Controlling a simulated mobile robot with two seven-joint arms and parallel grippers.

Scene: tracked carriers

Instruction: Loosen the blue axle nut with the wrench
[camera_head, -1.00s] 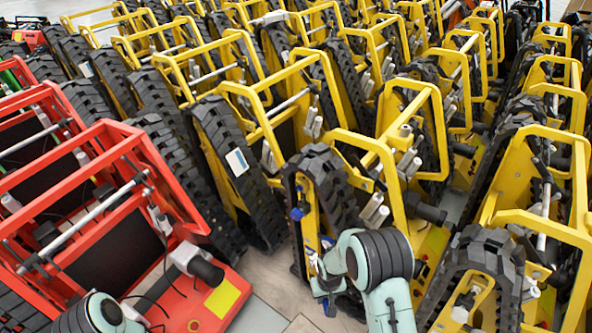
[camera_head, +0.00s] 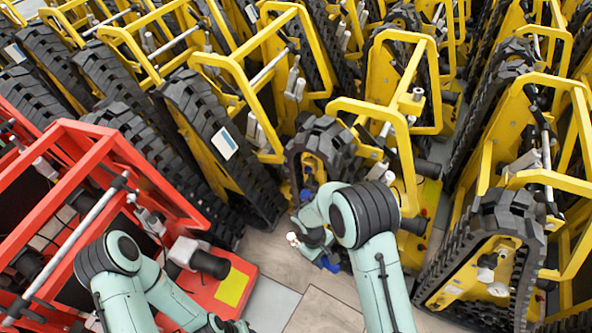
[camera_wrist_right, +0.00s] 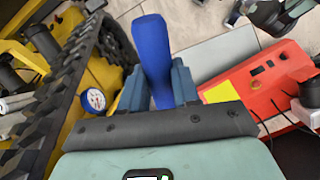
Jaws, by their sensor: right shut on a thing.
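In the head view my right gripper (camera_head: 318,248) is low beside a yellow tracked carrier (camera_head: 425,205), partly hidden by my own arm. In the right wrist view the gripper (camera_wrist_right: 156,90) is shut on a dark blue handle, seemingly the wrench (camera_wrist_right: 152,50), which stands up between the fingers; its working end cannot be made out. A small blue part, perhaps the axle nut (camera_head: 305,195), shows below the front of the carrier's track, just above my right gripper. Contact between wrench and nut cannot be made out. My left gripper (camera_head: 228,326) is mostly cut off at the bottom edge.
A red carrier (camera_head: 95,150) with a yellow patch stands at the left. Yellow carriers crowd behind and to the right. Bare floor (camera_head: 320,310) shows in the gap between.

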